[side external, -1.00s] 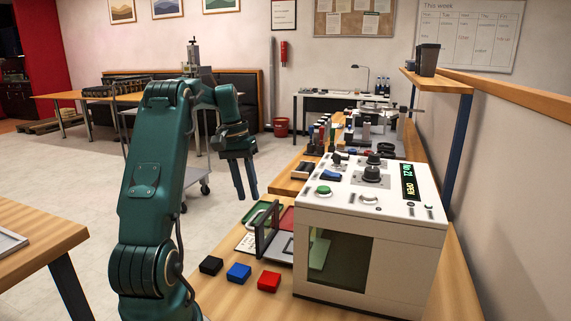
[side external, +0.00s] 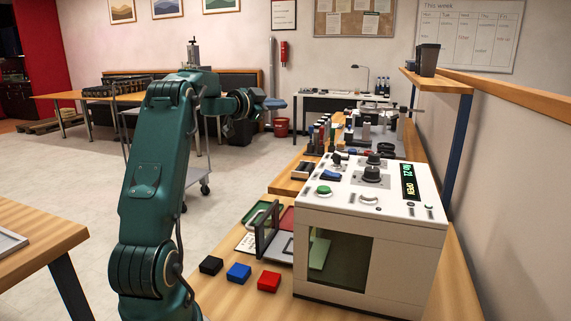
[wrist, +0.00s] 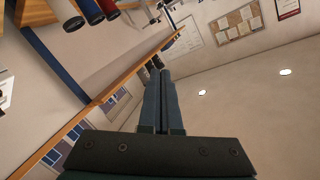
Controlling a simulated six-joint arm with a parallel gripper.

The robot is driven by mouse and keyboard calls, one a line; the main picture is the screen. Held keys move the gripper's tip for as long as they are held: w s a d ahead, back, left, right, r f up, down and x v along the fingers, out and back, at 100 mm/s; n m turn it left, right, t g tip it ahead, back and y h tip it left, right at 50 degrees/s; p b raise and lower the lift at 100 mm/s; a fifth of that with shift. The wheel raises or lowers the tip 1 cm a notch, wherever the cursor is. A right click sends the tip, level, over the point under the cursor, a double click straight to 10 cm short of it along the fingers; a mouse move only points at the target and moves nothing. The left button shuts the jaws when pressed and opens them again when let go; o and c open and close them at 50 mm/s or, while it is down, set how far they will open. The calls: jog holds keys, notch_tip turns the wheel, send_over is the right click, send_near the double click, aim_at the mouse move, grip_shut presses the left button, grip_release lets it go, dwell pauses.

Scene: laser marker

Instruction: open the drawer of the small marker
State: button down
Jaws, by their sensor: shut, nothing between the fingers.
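A white box-shaped machine (side external: 405,270), which looks like the marker, stands on the wooden bench at right. I cannot make out a drawer handle. My gripper (side external: 283,103) is raised behind and left of the machine, well apart from it. Its two fingers are together and empty in the wrist view (wrist: 161,72).
Black, blue and red blocks (side external: 239,273) lie on the bench left of the machine. Green and red trays (side external: 287,216) lie behind the frame. Several bottles and cylinders (side external: 322,130) stand farther back. A wall shelf (side external: 437,80) holds a dark bin at right.

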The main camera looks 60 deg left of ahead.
jog(key=d+f+m+g+h, duration=0.2)
jog(key=d+f+m+h, duration=0.3)
jog(key=d+h, duration=0.2)
jog(key=s+d+f+m+g+h, duration=0.1)
jog(key=s+d+f+g, duration=0.3)
jog(key=s, duration=0.4)
jog(key=s+d+f+m+g+h, duration=0.1)
jog(key=s+d+f+g+h, duration=0.1)
jog(key=s+f+g, duration=0.35)
jog(key=shift+g, duration=0.35)
jog(key=x, duration=0.5)
jog(key=s+x, duration=0.1)
jog(key=x, duration=0.1)
jog(key=shift+d+f, duration=0.25)
jog(key=shift+f, duration=0.1)
jog(key=s+a, duration=0.3)
jog(key=shift+s+a, duration=0.25)
